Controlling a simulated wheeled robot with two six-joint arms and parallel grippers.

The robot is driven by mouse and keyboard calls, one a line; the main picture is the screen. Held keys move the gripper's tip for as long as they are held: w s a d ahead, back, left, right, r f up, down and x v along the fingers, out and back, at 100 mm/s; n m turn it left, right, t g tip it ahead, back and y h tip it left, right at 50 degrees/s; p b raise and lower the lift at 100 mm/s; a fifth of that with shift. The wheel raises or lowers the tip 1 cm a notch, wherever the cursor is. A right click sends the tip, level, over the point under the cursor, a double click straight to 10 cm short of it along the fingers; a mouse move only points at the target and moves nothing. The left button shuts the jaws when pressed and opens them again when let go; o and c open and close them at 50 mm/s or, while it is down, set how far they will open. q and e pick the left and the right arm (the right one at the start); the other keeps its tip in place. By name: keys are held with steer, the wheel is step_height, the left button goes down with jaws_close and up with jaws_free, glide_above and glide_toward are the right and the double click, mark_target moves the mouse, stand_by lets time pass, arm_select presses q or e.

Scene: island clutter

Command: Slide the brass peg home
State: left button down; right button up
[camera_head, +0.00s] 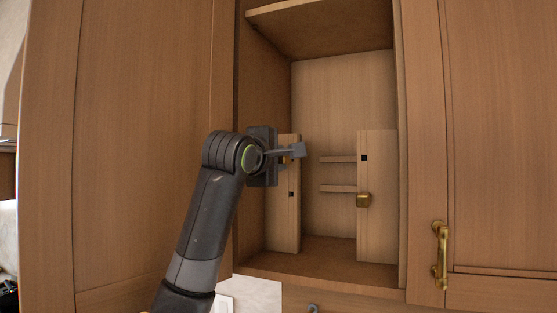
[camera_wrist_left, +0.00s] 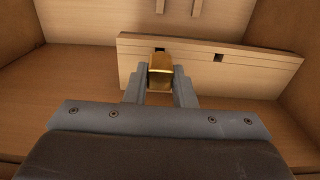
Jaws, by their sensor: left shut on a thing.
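My left gripper (camera_head: 290,153) reaches into the open cabinet and is shut on a brass peg (camera_wrist_left: 160,74). In the wrist view the peg's squared block sits between the two fingers, in front of a square hole (camera_wrist_left: 160,49) in a wooden panel (camera_wrist_left: 260,66). How deep the peg sits in the hole is hidden. In the head view the gripper partly covers the upper part of this left panel (camera_head: 286,225). A second dark hole (camera_head: 291,194) shows lower on it. My right gripper is not in view.
A right panel (camera_head: 378,190) bears another brass block (camera_head: 363,200) below an empty square hole (camera_head: 364,157). Two short wooden rails (camera_head: 337,159) lie between the panels. The cabinet walls and upper shelf (camera_head: 320,30) surround the arm. A brass handle (camera_head: 440,255) sticks out at right.

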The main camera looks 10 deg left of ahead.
arm_select(q)
steer(key=shift+w+d+p, duration=0.15)
steer(key=shift+w+p, duration=0.5)
steer(key=shift+w, duration=0.1)
steer(key=shift+w+d+p, duration=0.15)
steer(key=shift+w+p, duration=0.45)
steer(key=shift+w, duration=0.1)
stand_by(0.4)
steer(key=c, duration=1.1)
jaws_free()
steer(key=shift+c, duration=0.2)
